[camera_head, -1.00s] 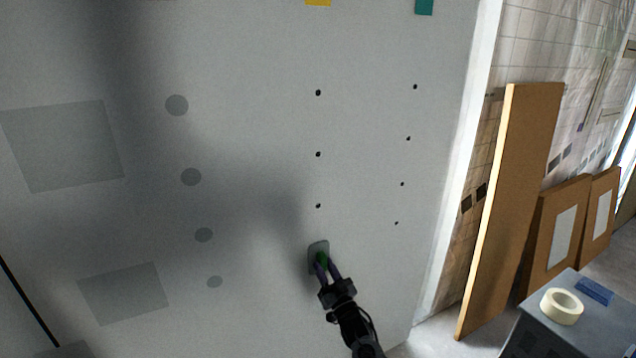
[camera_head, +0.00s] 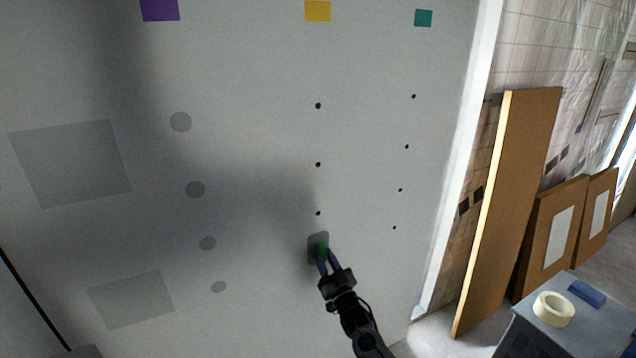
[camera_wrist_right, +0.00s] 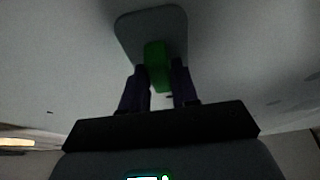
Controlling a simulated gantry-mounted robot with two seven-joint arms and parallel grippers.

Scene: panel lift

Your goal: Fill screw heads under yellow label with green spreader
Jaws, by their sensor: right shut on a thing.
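The yellow label (camera_head: 318,11) is at the top of the grey panel. Below it runs a column of dark screw heads; the upper (camera_head: 318,105), middle (camera_head: 318,164) and lower (camera_head: 318,213) ones show. My right gripper (camera_head: 325,262) is shut on the green handle of the spreader (camera_head: 318,241), just under the lowest visible dot. In the right wrist view the gripper (camera_wrist_right: 160,88) grips the green handle, and the spreader's grey plate (camera_wrist_right: 150,28) lies at or near the panel. Whether it touches, and what lies behind it, I cannot tell. My left gripper is not in view.
A purple label (camera_head: 160,9) heads a column of grey round patches; a teal label (camera_head: 423,18) heads another column of dark dots. Brown boards (camera_head: 512,200) lean against the tiled wall at right. A grey cart (camera_head: 575,325) holds a tape roll (camera_head: 553,309) and a blue block (camera_head: 587,293).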

